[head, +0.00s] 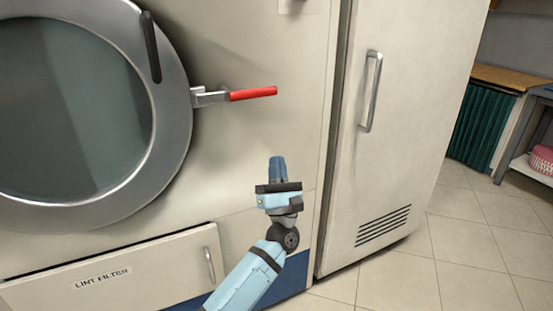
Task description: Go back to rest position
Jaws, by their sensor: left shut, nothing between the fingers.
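My left gripper (278,168) is in the lower middle of the head view, on a light blue arm. Its fingers are together, pointing up, with nothing held. It is in front of the machine's beige panel, below and a little right of the red handle (253,93), and apart from it in the picture. The round door (178,120) with dark glass is at the left and looks closed. My right gripper is out of view.
A lint filter drawer (150,265) is at lower left, with a metal pull. A white cabinet (405,110) with a vertical handle stands to the right. Tiled floor (465,245) is clear at lower right. A wooden-topped counter (508,77) and a pink basket (542,160) are at the far right.

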